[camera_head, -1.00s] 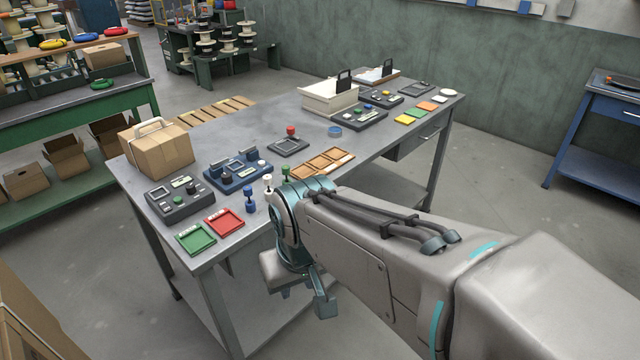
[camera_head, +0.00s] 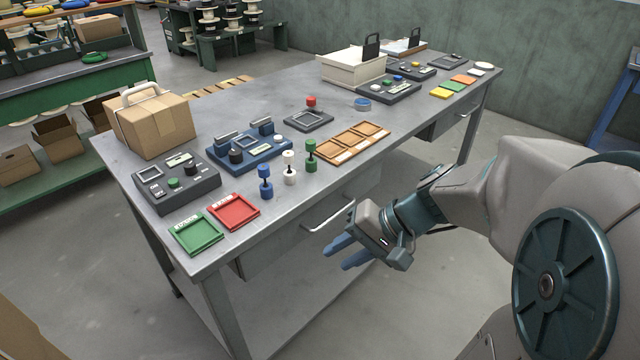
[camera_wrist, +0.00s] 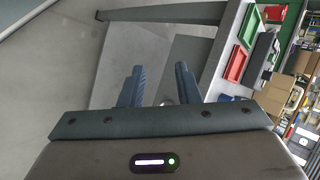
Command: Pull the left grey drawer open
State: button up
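The left grey drawer (camera_head: 285,243) sits under the near front edge of the grey workbench (camera_head: 265,83) and looks closed. Its pale bar handle (camera_head: 329,217) stands out from the front in the head view. My gripper (camera_head: 340,252) is in front of the drawer, just below and to the right of the handle, and appears apart from it. Its two blue fingers are spread with a gap between them, also seen in the wrist view, where my gripper (camera_wrist: 158,76) holds nothing that I can make out. The handle is not clear in the wrist view.
A second drawer (camera_head: 447,122) is farther right under the bench. Near the bench edge stand a green tray (camera_head: 196,234), a red tray (camera_head: 234,211) and small blue, white and green spools. A cardboard box (camera_head: 152,120) is behind. The floor before the bench is clear.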

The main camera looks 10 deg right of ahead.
jog(key=w+d+f+m+t+y+b, duration=0.2)
jog(key=w+d+f+m+t+b, duration=0.1)
jog(key=w+d+f+t+b, duration=0.3)
jog(key=m+t+b, duration=0.3)
jog(key=t+b, duration=0.1)
jog(key=b, duration=0.1)
send_near(341, 209)
jog(key=shift+h, duration=0.4)
jog(key=b+x, duration=0.1)
jog(key=x, duration=0.9)
jog(key=shift+s+a+f+b, duration=0.1)
jog(key=shift+a+f+b, duration=0.05)
jog(key=shift+b, duration=0.2)
grip_shut()
